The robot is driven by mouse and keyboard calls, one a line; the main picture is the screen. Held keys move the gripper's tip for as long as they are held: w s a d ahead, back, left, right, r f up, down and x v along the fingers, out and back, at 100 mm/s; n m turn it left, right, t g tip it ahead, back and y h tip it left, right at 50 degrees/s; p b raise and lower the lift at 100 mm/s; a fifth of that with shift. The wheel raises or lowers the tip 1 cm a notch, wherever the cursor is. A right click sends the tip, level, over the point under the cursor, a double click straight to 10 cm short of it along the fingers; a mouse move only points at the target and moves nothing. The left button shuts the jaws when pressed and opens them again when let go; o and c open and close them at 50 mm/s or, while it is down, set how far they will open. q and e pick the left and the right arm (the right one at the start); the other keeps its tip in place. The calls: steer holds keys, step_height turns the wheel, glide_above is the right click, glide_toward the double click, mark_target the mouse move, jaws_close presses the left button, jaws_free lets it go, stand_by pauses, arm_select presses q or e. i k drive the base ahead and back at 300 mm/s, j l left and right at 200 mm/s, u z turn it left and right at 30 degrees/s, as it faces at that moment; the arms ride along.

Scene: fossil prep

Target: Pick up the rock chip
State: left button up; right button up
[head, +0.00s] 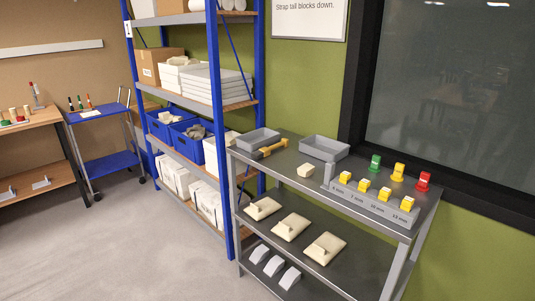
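A small pale beige angular piece (306,171) lies on the top of the grey metal bench (275,178), left of the stepped grey block holder. It looks like a rock chip, but it is too small to be sure. Nothing touches it in the head view. Neither of my grippers is in view.
A grey holder (372,200) carries several yellow pieces. Beige slabs (291,227) lie on the shelf below. A blue-framed rack (219,130) stands left; open floor (120,240) lies before it.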

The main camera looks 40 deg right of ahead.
mark_target(307, 169)
steer(key=i, duration=0.75)
steer(key=i+z, duration=0.1)
steer(key=i, duration=0.65)
steer(key=i+j+z, duration=0.1)
steer(key=i, duration=0.65)
